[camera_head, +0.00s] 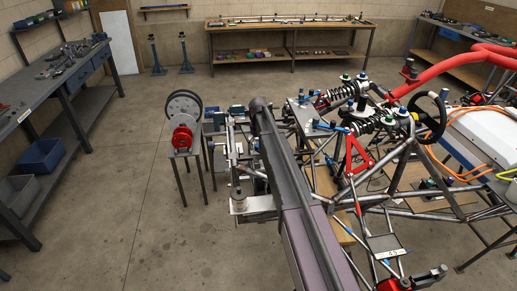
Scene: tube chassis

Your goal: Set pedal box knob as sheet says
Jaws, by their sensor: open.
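The tube chassis (400,180) of bare metal tubes fills the right half of the head view. I cannot make out the pedal box or its knob for certain among its tubes and fittings. A small dark plate (382,243) with a white label strip (390,254) sits at the near side of the chassis. Its writing is too small to read, and I cannot tell whether it is the sheet. My arm's long dark and purple links cross the middle and hide part of the chassis's left end. I cannot make out my gripper.
A workbench (50,85) with bins below lines the left wall. Another bench (290,27) stands at the back. Open concrete floor (120,200) lies between left bench and chassis.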

